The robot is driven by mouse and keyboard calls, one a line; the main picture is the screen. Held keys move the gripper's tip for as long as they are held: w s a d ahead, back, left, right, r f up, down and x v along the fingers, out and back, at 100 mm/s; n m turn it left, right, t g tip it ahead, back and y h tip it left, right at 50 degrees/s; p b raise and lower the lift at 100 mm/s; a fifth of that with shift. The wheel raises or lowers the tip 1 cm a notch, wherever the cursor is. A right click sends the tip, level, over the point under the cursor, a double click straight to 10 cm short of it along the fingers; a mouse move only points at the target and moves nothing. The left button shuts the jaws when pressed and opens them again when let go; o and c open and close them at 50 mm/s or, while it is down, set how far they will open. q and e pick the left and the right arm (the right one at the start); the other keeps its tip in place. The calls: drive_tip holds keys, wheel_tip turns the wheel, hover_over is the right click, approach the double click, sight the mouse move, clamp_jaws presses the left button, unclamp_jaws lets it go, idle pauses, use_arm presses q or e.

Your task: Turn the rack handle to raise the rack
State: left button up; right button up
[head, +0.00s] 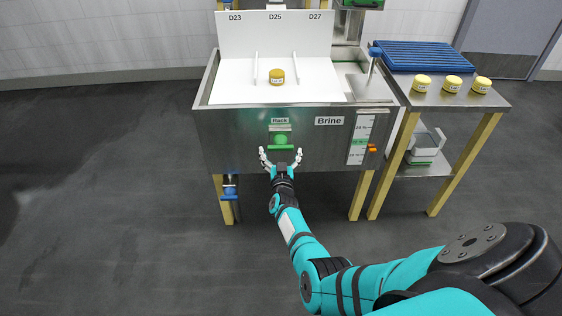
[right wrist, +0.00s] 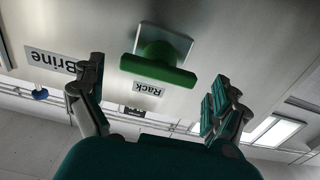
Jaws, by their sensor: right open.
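The green rack handle (head: 281,141) is on the steel front of the brine tank (head: 235,140), below the "Rack" label (head: 280,121). My right gripper (head: 281,157) is open in front of the handle, its fingers spread to either side and a little below it. In the right wrist view the picture is upside down; the green handle (right wrist: 158,69) shows as a bar on a pale plate, between and beyond the open fingertips (right wrist: 155,95). I cannot tell whether the fingers touch it; nothing is gripped. The white rack (head: 230,80) lies in the tank's top. My left gripper is out of view.
A yellow cheese (head: 277,77) sits on the white surface. A side table at right holds a blue grate (head: 425,56) and several yellow cheeses (head: 452,84). A blue valve (head: 229,193) hangs below the tank. The floor in front is clear.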

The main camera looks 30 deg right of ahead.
drive_tip(key=v, duration=0.5)
drive_tip(key=shift+s+a, duration=0.1)
idle(0.4)
drive_tip(key=s+a+f+n+g+y, duration=0.45)
drive_tip(key=s+a+f, duration=0.35)
drive_tip(key=s+f, duration=0.35)
drive_tip(key=s+a+f+n+g+y, duration=0.3)
drive_tip(key=s+a+f+g+y, duration=0.3)
drive_tip(key=s+f, duration=0.6)
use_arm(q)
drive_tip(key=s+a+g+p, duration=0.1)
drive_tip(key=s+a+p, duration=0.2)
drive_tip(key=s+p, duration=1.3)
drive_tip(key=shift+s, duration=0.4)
use_arm(e)
drive_tip(key=s+a+f+n+g+h, duration=0.1)
drive_tip(key=s+g, duration=0.3)
drive_tip(key=s, duration=2.7)
drive_tip(key=shift+f, duration=0.15)
